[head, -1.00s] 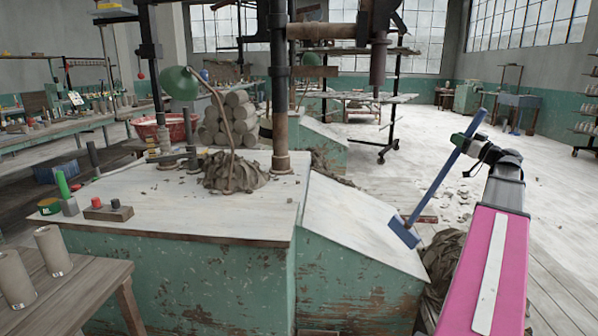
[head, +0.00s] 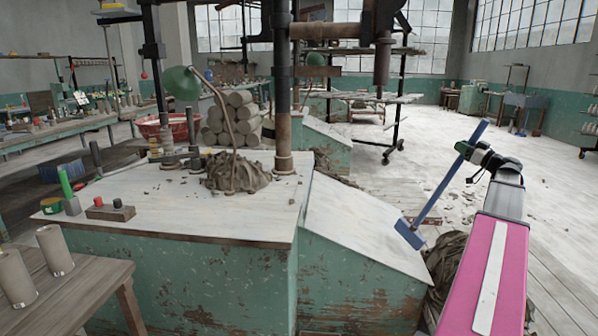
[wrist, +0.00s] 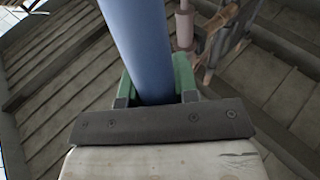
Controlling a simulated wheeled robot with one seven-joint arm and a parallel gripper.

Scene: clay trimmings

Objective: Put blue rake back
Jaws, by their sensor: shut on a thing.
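The blue rake (head: 437,192) is held in my gripper (head: 468,152) at the right of the head view. Its handle slants, with the upper end up and to the right and the blue head down and to the left. The rake head hangs in front of the sloped white board's right edge; I cannot tell whether it touches. In the wrist view the blue handle (wrist: 140,45) runs between the green fingers of my gripper (wrist: 155,85), which are shut on it.
A green bench (head: 170,232) with a clay heap (head: 236,172), posts and a lamp stands at left centre. The sloped board (head: 350,220) adjoins it. A dark clay pile (head: 445,258) lies beside my arm. The floor at right is mostly open, with scattered scraps.

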